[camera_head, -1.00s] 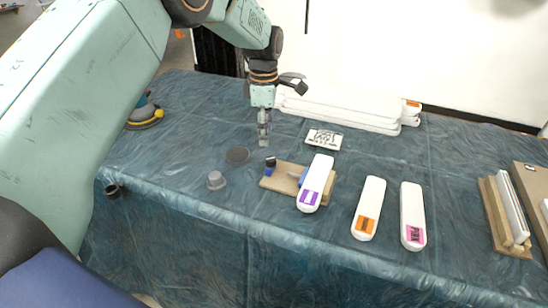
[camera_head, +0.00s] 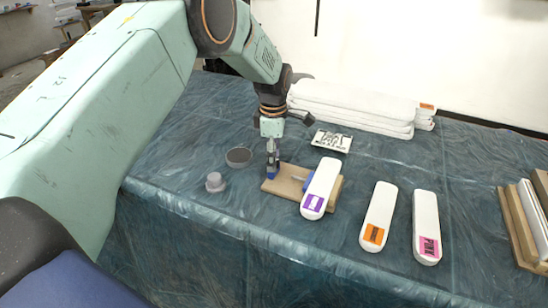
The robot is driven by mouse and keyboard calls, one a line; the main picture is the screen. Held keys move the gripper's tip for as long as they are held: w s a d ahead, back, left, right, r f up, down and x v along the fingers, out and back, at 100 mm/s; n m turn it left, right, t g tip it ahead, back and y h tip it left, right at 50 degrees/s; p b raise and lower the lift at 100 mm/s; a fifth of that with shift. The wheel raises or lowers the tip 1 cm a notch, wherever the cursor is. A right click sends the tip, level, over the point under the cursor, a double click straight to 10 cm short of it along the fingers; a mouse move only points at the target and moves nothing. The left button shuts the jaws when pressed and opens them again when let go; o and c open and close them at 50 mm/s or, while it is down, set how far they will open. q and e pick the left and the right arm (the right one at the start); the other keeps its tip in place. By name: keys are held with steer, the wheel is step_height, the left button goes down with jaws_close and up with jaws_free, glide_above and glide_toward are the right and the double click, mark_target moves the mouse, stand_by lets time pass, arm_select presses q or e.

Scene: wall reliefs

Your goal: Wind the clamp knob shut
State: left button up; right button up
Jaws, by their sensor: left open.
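A wooden board (camera_head: 285,186) lies on the covered table and carries a blue clamp (camera_head: 272,172) at its left end. The clamp's dark knob is hidden behind my gripper's fingers. My left gripper (camera_head: 272,160) points down from above, right at the clamp's top; its fingers are open around or just in front of the knob, and I cannot tell which. A white bar with a purple label (camera_head: 321,188) lies across the right part of the board, with another blue part (camera_head: 308,181) beside it. My right gripper is not in view.
White bars with an orange label (camera_head: 378,216) and a pink label (camera_head: 426,228) lie to the right. A grey knob-like piece (camera_head: 215,182) and a dark disc (camera_head: 238,157) are left of the board. A relief plate (camera_head: 332,141) and stacked white slabs (camera_head: 350,107) lie behind.

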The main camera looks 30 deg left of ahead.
arm_select(q)
steer(key=shift+f, duration=0.25)
steer(key=shift+s+d+r, duration=0.1)
steer(key=shift+s+d, duration=0.05)
steer(key=c, duration=0.8)
jaws_close()
steer(key=shift+r+m+p, duration=0.15)
steer(key=shift+m+p, duration=0.95)
steer(key=shift+p, duration=0.05)
steer(key=shift+w+m+p, duration=0.25)
steer(key=shift+m+p, duration=0.2)
steer(key=shift+m, duration=0.65)
